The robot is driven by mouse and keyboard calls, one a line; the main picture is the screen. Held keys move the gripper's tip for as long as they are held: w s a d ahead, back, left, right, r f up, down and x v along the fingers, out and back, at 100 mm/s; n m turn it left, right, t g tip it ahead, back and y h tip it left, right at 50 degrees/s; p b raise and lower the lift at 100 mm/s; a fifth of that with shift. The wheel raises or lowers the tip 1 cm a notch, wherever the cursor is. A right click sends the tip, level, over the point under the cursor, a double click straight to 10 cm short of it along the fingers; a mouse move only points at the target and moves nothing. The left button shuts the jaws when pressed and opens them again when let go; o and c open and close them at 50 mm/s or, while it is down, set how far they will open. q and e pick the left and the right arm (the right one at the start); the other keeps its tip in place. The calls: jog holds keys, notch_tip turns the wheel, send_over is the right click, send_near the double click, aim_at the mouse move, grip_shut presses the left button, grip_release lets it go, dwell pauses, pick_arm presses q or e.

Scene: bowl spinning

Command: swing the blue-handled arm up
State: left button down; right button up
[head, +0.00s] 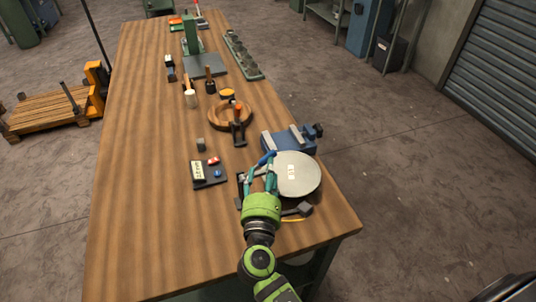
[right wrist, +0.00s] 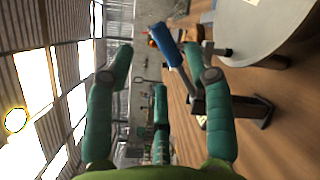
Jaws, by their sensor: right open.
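The blue-handled arm (head: 266,158) stands at the left edge of a round grey disc (head: 298,174) near the table's front right. In the right wrist view its blue handle (right wrist: 165,45) leans on a grey rod that runs down toward a dark base bracket (right wrist: 250,111). My right gripper (head: 262,177) has green and teal fingers and is open around the handle's near side. My left gripper is not in view.
A dark hammer-like tool (head: 302,209) lies in front. The table's left side (head: 140,170) is clear.

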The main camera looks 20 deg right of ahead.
aim_at(268, 154)
jog(key=p+x, duration=0.1)
jog(key=x, duration=0.4)
jog(key=shift+w+r+p, duration=0.1)
jog(key=shift+w+p, duration=0.05)
jog(key=shift+p, duration=0.25)
jog(key=shift+w+d, duration=0.3)
jog(key=shift+w, duration=0.2)
grip_shut()
